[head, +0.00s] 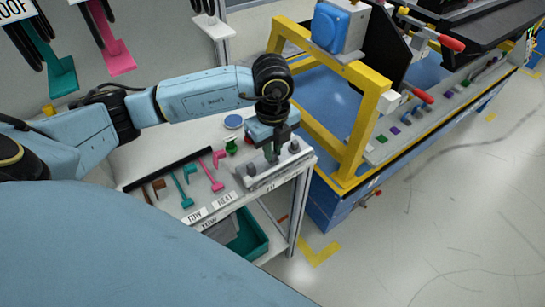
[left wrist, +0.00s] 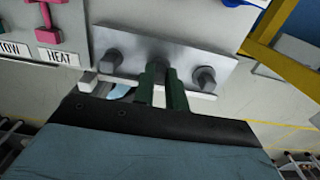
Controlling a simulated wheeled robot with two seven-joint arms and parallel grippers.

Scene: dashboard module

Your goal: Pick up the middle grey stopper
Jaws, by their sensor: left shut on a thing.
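A grey metal block (head: 284,165) sits at the right end of the small white table. It carries a row of grey stoppers, the left one (head: 252,170) and the right one (head: 295,147) both standing clear. My left gripper (head: 272,154) points down over the middle of the block, between these two. In the left wrist view its dark green fingers (left wrist: 161,88) are shut on the middle grey stopper (left wrist: 157,70), which they mostly hide. The outer stoppers (left wrist: 113,60) and (left wrist: 205,78) show on either side there. I cannot tell whether the middle stopper is lifted. My right gripper is out of view.
A yellow frame (head: 345,150) on a blue bench stands close at the right. A teal bin (head: 250,238) is on the shelf below.

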